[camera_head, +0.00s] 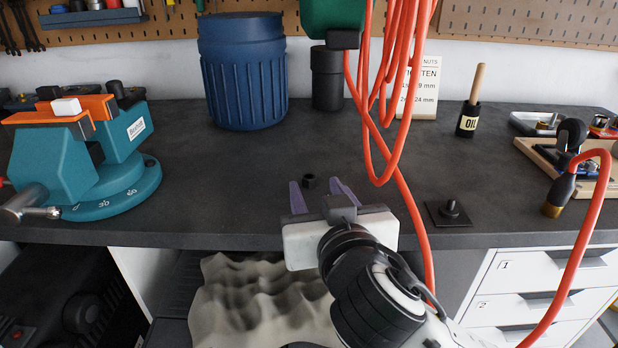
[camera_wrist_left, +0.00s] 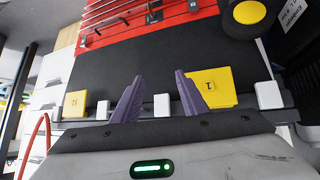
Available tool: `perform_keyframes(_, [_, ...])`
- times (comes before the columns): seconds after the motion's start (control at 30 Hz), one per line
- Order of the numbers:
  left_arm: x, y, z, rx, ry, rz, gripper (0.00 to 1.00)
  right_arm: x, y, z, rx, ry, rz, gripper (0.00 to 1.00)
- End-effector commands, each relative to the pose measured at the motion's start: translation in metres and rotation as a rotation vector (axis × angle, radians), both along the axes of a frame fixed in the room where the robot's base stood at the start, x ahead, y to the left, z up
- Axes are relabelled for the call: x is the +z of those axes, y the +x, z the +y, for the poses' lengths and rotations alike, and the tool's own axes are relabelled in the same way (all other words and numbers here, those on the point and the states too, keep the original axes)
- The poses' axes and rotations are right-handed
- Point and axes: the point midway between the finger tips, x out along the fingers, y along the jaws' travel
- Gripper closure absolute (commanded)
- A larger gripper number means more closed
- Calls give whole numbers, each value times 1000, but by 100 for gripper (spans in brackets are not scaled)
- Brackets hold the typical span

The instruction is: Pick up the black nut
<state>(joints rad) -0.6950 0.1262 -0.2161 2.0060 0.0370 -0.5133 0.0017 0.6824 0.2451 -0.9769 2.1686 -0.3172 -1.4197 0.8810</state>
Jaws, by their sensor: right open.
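The black nut (camera_head: 309,182) is a small dark piece lying on the dark bench top, near its front edge, in the head view. My right gripper (camera_head: 318,186) reaches in from the front with its two purple fingers apart. The nut shows between the fingertips, nearer the left one. I cannot tell whether either finger touches it. My left gripper (camera_wrist_left: 158,76) shows in the left wrist view with its purple fingers apart and nothing between them. The nut does not show in that view.
A teal vise (camera_head: 95,175) stands left and a blue bin (camera_head: 243,80) behind. An orange hose (camera_head: 395,180) hangs just right of my right gripper. A black plate with a bolt (camera_head: 450,211) lies further right. The left wrist view shows yellow blocks (camera_wrist_left: 208,88) and a red panel (camera_wrist_left: 130,20).

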Motion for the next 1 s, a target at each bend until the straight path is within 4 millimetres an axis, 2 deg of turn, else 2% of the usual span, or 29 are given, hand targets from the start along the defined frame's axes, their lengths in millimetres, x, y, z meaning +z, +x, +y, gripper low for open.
perform_keyframes(0.17, [-1, -1, 0, 0, -1, 2, 60, -5, 15, 2, -1, -3, -1, 59])
perform_keyframes(0.4, [0, 0, 0, 0, -1, 0, 60, -14, 47, 8, 1, -3, -2, 59])
perform_keyframes(0.7, [4, 8, 0, 0, -1, -15, 60, -16, 53, 9, 1, 0, 0, 59])
perform_keyframes(0.77, [4, 8, 0, 0, -1, -16, 60, -16, 53, 9, 1, 0, 0, 67])
perform_keyframes(0.93, [4, 8, 0, 0, -1, -16, 60, -16, 53, 9, 1, 0, 0, 96])
perform_keyframes(0.97, [4, 8, 0, 0, -1, -16, 60, -16, 52, 9, 1, 0, 0, 100])
perform_keyframes(1.0, [4, 8, 0, 0, -1, -16, 60, -15, 53, 9, 1, 0, 0, 100])
